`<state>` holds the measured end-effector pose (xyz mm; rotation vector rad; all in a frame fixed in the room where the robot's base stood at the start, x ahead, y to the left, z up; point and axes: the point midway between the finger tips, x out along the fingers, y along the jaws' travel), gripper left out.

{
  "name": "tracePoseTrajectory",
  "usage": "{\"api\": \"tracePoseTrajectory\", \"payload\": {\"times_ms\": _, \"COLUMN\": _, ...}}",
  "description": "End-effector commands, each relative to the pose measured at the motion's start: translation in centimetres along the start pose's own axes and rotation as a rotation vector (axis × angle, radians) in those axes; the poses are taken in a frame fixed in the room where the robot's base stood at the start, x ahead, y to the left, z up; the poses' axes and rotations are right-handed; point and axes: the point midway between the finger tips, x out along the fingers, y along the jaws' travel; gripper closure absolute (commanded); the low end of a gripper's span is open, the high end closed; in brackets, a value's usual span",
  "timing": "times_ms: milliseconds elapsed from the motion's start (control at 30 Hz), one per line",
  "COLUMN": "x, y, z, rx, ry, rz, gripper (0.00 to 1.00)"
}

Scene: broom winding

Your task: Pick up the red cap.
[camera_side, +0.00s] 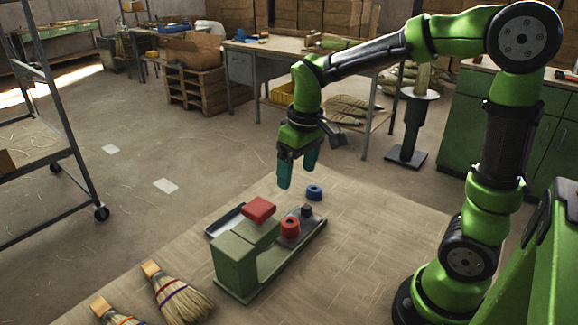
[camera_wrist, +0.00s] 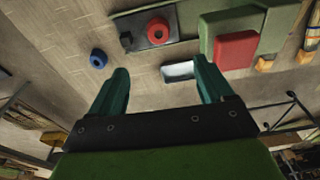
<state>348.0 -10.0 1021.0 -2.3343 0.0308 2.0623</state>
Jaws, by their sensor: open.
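The red cap (camera_side: 259,209), a box-like red piece, sits on top of the green machine housing (camera_side: 235,262). It also shows at the upper right of the wrist view (camera_wrist: 236,49). My gripper (camera_side: 298,174) is open and empty, fingers pointing down, in the air above and behind the machine. In the wrist view the fingertips (camera_wrist: 160,68) are apart with nothing between them, and the cap lies beyond the right finger.
A blue ring (camera_side: 314,192) lies on the table behind the machine. A small dark block (camera_side: 307,211) stands on the bed's far end. A shallow metal tray (camera_side: 222,219) sits beside the housing. Brooms (camera_side: 178,293) lie at front left. The table's right side is clear.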

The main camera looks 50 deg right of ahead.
Motion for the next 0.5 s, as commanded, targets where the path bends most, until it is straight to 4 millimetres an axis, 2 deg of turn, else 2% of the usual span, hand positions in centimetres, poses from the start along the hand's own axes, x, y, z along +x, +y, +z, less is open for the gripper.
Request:
{"api": "tracePoseTrajectory", "payload": {"times_ms": 67, "x": -0.1, "y": 0.1, "z": 0.1, "rx": -0.030, "ry": -0.004, "rz": 0.006, "gripper": 0.20}}
{"api": "tracePoseTrajectory", "payload": {"times_ms": 167, "x": 1.4, "y": 0.1, "z": 0.2, "rx": -0.038, "ry": -0.009, "rz": 0.005, "gripper": 0.20}}
{"api": "tracePoseTrajectory", "payload": {"times_ms": 500, "x": 8.7, "y": 0.1, "z": 0.3, "rx": -0.034, "ry": -0.009, "rz": 0.004, "gripper": 0.20}}
